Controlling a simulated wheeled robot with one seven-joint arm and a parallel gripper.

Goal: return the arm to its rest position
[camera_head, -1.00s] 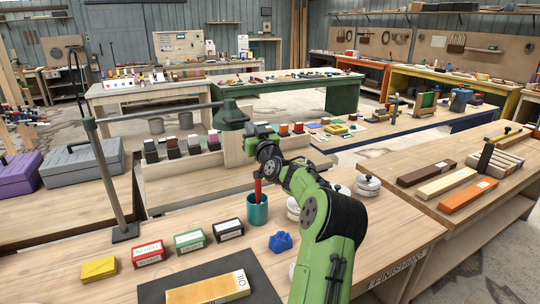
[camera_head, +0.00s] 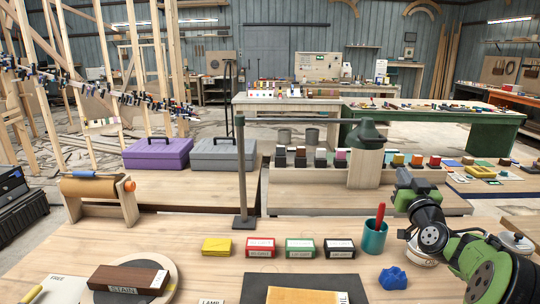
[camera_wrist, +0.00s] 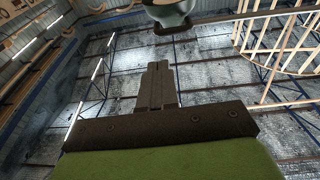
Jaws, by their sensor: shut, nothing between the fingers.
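My green arm (camera_head: 480,262) reaches in from the lower right of the head view, folded upward over the right end of the near bench (camera_head: 150,245). My gripper (camera_wrist: 157,66) shows in the wrist view with its dark fingers together and nothing between them. It points up toward the roof, with a lamp shade (camera_wrist: 170,12) at the top of that view. In the head view the fingers are too small to make out at the arm's end. A teal cup (camera_head: 374,240) with a red-handled tool (camera_head: 380,214) stands just left of the arm.
A lamp post (camera_head: 241,180) rises from the bench, its arm reaching right to a green shade (camera_head: 367,134) near my arm. Small boxes (camera_head: 299,247), a blue lump (camera_head: 393,278) and a sanding block lie along the bench. Purple (camera_head: 158,153) and grey (camera_head: 223,154) toolboxes stand behind.

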